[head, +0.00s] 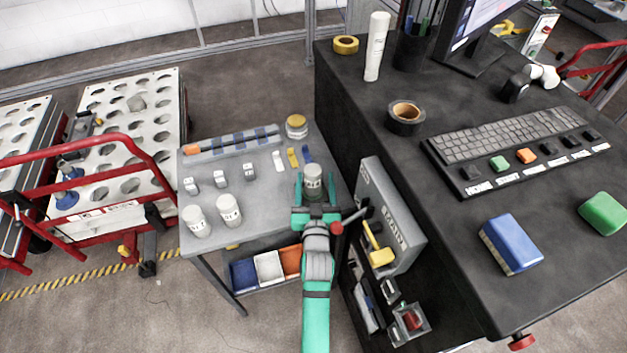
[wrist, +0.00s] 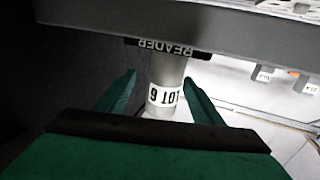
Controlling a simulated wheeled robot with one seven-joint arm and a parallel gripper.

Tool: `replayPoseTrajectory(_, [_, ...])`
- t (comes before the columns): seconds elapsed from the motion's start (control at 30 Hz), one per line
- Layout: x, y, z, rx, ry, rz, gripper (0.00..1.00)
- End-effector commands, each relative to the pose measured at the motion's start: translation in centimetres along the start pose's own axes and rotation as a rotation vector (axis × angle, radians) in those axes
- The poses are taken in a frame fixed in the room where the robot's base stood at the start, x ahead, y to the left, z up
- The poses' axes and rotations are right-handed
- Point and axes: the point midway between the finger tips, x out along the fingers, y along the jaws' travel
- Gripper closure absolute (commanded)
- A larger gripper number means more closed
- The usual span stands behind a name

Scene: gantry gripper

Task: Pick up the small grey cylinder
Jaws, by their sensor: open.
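A small grey cylinder (head: 313,173) with a white printed label stands at the right part of the small grey table, in the head view. My gripper (head: 314,188) is open, with one green finger on each side of the cylinder. In the wrist view the fingers of my gripper (wrist: 160,80) also stand apart, with the cylinder seen between them. I cannot tell how far along the fingers it sits, and its lower part is hidden in the head view.
The small table (head: 255,205) also bears two white labelled cylinders (head: 229,210), a yellow-lidded jar (head: 296,126) and several small blocks. A red-railed cart is at left.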

Motion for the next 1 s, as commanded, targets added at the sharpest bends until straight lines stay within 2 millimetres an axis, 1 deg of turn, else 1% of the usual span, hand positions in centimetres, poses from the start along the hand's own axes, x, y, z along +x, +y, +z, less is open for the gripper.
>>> replayPoseTrajectory(0.2, [2.8,-0.7,-0.5,-0.001,0.003,-0.009,0.39])
replayPoseTrajectory(0.33, [4.2,-0.8,-0.4,0.000,0.001,-0.009,0.39])
replayPoseTrajectory(0.47, [4.8,-0.7,-0.3,0.000,0.001,-0.008,0.39])
replayPoseTrajectory(0.67, [4.8,-0.6,-0.3,0.000,0.001,-0.006,0.39])
replayPoseTrajectory(0.7, [4.8,-0.6,-0.3,0.000,0.001,-0.006,0.44])
replayPoseTrajectory(0.77, [4.8,-0.6,-0.3,0.000,0.001,-0.006,0.58])
replayPoseTrajectory(0.8, [4.8,-0.5,-0.3,0.000,0.001,-0.006,0.68])
replayPoseTrajectory(0.87, [4.8,-0.5,-0.3,0.000,0.000,-0.005,0.82])
replayPoseTrajectory(0.9, [4.8,-0.5,-0.3,0.000,0.000,-0.005,0.92])
replayPoseTrajectory(0.93, [4.8,-0.5,-0.3,0.000,0.000,-0.004,0.98])
replayPoseTrajectory(1.0, [4.8,-0.4,-0.5,0.000,0.003,-0.004,1.00])
